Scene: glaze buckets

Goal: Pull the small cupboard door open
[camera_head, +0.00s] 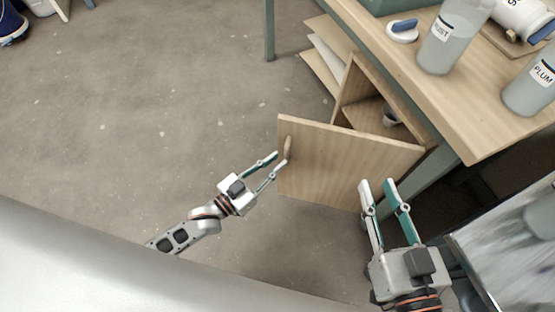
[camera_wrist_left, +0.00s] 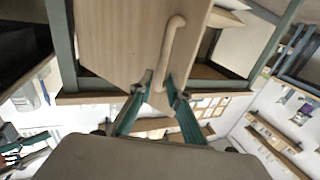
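The small cupboard door (camera_head: 340,165) is pale wood and stands swung wide open from the cupboard (camera_head: 350,97) under the table. Its curved wooden handle (camera_head: 288,148) is near the door's free edge. The handle also shows in the left wrist view (camera_wrist_left: 168,48), on the door panel (camera_wrist_left: 115,40). My left gripper (camera_head: 280,160) is open, its fingertips beside the handle. In the left wrist view the handle's near end lies between the fingertips; I cannot tell whether they touch it. My right gripper (camera_head: 377,183) is open and empty, near the door's right part.
A small cup (camera_head: 391,117) is inside the cupboard. Labelled bottles (camera_head: 449,45) and a white lid with a blue handle (camera_head: 402,32) are on the wooden table (camera_head: 470,110). Boards (camera_head: 325,60) lean behind the cupboard.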

